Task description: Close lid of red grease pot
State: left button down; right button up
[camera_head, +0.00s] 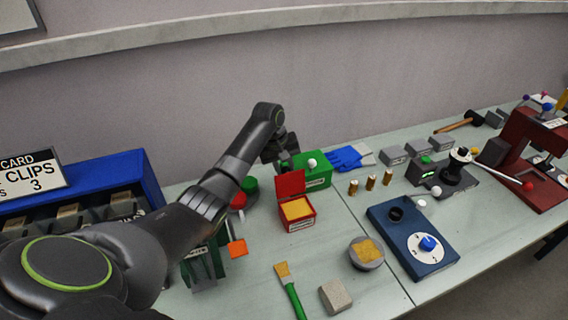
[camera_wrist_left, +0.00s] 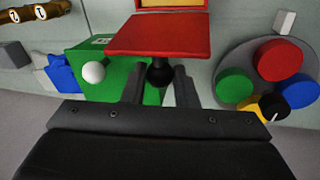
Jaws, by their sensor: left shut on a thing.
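The red grease pot (camera_head: 297,222) stands on the bench with yellow grease showing inside. Its red lid (camera_head: 290,184) stands raised at the back edge in the head view. In the left wrist view the lid (camera_wrist_left: 160,36) fills the top middle, with a round black knob (camera_wrist_left: 160,73) on its near side. My left gripper (camera_head: 284,161) is behind the raised lid. In the wrist view its two fingers (camera_wrist_left: 160,90) are on either side of the knob and shut on it. My right gripper is not in view.
A green box (camera_head: 318,181) with a white ball knob stands just behind the red pot. Coloured round caps (camera_wrist_left: 278,60) lie close by in the wrist view.

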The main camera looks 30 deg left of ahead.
aim_at(291, 176)
pick_arm(q)
jog(key=s+d+t+y+p, duration=0.1)
jog(key=p, duration=0.2)
jog(key=d+r+t+y+p, duration=0.1)
jog(key=p, duration=0.2)
jog(key=shift+s+d+r+y, duration=0.15)
jog(key=shift+s+r+y, duration=0.15)
jog(key=shift+s, duration=0.1)
jog(key=shift+s+d+m+t+y+p, duration=0.35)
jog(key=shift+t+y+p, duration=0.15)
jog(key=shift+p, duration=0.1)
jog(key=shift+s+d+f+t+y, duration=0.1)
jog(key=shift+s+d+t+y, duration=0.3)
jog(key=shift+t+y, duration=0.2)
jog(key=shift+p, duration=0.3)
jog(key=c, duration=1.1)
grip_release()
jog(key=shift+c, duration=0.2)
jog(key=b+v, duration=0.2)
jog(key=v, duration=1.5)
jog(key=shift+s+b, duration=0.15)
jog(key=shift+b, duration=0.25)
